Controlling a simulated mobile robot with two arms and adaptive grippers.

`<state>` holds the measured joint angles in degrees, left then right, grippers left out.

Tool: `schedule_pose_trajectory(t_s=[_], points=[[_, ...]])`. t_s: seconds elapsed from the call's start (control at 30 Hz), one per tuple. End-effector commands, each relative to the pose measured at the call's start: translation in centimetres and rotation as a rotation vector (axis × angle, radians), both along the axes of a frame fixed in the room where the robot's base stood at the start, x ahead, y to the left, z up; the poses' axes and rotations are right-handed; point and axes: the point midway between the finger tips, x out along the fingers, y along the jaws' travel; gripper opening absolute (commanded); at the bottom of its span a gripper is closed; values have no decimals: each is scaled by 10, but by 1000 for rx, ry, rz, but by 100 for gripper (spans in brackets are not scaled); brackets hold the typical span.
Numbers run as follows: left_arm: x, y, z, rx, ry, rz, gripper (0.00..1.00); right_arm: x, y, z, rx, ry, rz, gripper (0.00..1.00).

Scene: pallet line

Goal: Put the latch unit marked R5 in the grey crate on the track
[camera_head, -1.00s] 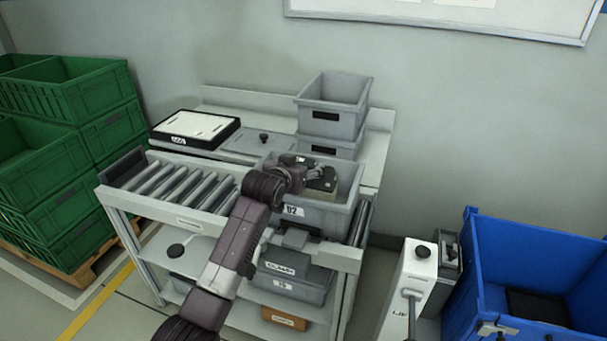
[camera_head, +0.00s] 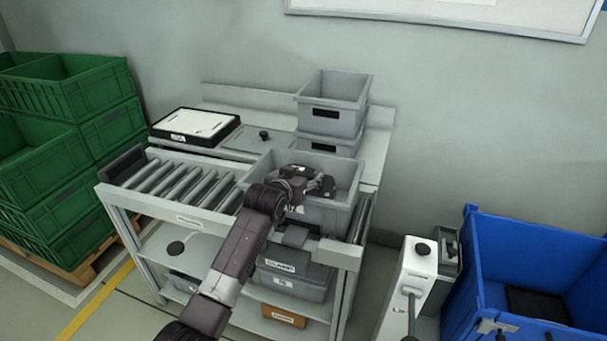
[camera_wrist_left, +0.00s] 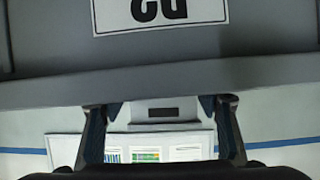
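The grey crate (camera_head: 345,217) stands at the right end of the roller track. My left gripper (camera_head: 325,187) is over the crate's opening, with its fingers at or just inside the rim. In the left wrist view, the gripper (camera_wrist_left: 163,115) has its two fingers wide apart with nothing between them. The crate's labelled wall (camera_wrist_left: 250,50) fills the top of that view, its label upside down. I cannot make out a latch unit marked R5; my arm and gripper hide much of the crate's inside. My right gripper is not in view.
Rollers (camera_head: 180,185) lie left of the crate. Two stacked grey crates (camera_head: 333,100) and a black-rimmed tray (camera_head: 195,128) are behind it. A blue bin (camera_head: 530,265) holding a dark flat item (camera_head: 537,306) is at right. Green crates (camera_head: 65,150) stand at left.

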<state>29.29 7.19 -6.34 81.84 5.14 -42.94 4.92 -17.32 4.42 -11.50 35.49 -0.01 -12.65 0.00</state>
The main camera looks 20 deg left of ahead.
Motion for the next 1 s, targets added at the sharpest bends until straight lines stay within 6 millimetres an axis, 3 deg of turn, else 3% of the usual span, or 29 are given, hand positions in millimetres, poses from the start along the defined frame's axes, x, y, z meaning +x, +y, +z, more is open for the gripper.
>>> schedule_pose_trajectory(t_s=[0.17,0.43,0.6,1.0], points=[[0,0,1,0,-1,0,75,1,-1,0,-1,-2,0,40],[0,0,2,0,-2,0,75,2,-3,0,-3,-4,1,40],[0,0,17,0,-4,0,75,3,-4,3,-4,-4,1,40],[-57,2,36,0,-3,0,75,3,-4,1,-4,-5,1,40]])
